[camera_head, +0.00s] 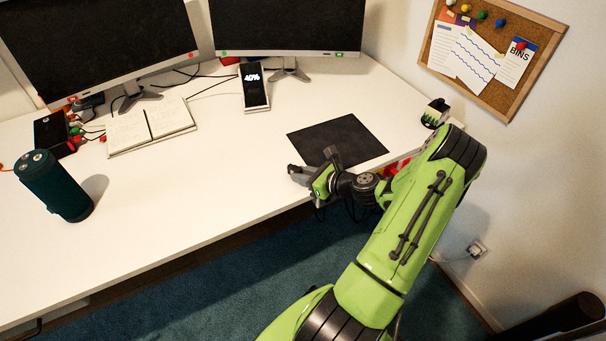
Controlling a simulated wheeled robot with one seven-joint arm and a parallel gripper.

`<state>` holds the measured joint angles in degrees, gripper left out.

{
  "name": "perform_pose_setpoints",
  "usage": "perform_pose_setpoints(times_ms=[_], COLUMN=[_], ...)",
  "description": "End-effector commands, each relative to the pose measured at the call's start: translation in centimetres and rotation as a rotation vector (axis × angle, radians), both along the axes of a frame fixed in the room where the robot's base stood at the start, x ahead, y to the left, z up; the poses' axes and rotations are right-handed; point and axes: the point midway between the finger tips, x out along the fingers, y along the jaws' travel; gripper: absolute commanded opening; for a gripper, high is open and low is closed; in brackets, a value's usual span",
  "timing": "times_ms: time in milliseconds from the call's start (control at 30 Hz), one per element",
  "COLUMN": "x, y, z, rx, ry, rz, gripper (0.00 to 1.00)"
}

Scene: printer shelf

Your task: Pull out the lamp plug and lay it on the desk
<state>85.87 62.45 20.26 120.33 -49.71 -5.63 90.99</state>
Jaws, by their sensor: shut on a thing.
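My gripper (313,168) is at the front edge of the white desk (235,200), just left of the dark mat's front corner. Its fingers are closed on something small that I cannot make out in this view. I cannot pick out the lamp plug for certain, and no lamp is clearly in view. A black box (52,134) at the left of the desk has red and green plugs or connectors and cables beside it. A white wall socket (476,249) with a cable is low on the right wall.
A dark mat (340,140) lies near my gripper. A teal cylinder (56,186), an open notebook (150,127) and a phone on a stand (254,88) are on the desk. Two monitors stand behind. The desk's middle front is clear. A small dark-and-white object (434,112) stands far right.

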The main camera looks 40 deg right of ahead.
Motion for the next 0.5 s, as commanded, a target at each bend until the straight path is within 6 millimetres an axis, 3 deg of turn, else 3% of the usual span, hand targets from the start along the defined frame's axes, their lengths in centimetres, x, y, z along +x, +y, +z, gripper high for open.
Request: perform_pose_setpoints(times_ms=[233,267,433,500], x=[-0.04,-0.06,-0.12,-0.15], y=[0.01,0.01,0.1,0.2], z=[-0.71,-0.76,-0.86,-0.91], rx=[0.0,0.0,0.003,0.005], ry=[0.004,0.005,0.009,0.01], rz=[0.0,0.0,0.002,0.004], gripper=[0.0,0.24,0.5,0.52])
